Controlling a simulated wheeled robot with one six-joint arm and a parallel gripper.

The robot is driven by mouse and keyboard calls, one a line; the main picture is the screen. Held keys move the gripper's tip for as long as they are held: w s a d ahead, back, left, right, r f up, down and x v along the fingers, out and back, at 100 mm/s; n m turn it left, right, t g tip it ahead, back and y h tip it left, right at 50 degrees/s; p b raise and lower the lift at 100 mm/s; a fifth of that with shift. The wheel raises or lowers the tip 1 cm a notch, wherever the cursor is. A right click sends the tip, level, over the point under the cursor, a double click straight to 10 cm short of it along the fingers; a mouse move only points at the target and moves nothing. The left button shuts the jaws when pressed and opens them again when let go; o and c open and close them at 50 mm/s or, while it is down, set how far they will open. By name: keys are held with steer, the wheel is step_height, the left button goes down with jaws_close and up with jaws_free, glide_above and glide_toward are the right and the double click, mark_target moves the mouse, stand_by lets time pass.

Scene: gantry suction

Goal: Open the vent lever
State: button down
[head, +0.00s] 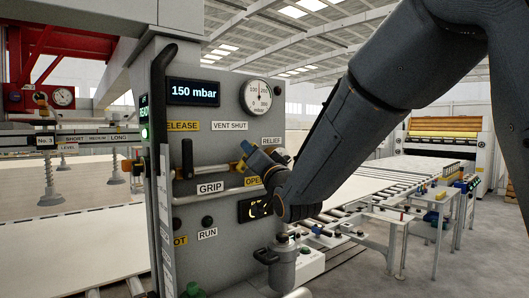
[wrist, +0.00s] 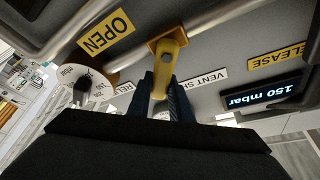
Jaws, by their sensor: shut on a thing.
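The vent lever is a yellow handle on the grey control panel (head: 231,92), between the VENT SHUT label (head: 229,126) and the OPEN label (head: 253,181). In the wrist view the lever (wrist: 165,68) runs from its mount into my gripper (wrist: 165,98), and its end lies by the VENT SHUT label (wrist: 209,82). The OPEN label (wrist: 106,32) is apart from it, at upper left. My gripper (head: 246,160) is shut on the lever, with blue fingers on both sides. In the head view my gripper and wrist hide most of the lever.
The display (head: 194,92) reads 150 mbar. A round dial gauge (head: 257,96) is above the lever. A RELIEF label (head: 271,141) and a horizontal grey rail (head: 215,194) are close to my gripper. A roller table with a pale board (head: 370,186) stands at right.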

stand_by(0.3)
steer(key=c, duration=1.6)
jaws_free()
steer(key=shift+b+v, duration=1.3)
steer(key=shift+v, duration=2.6)
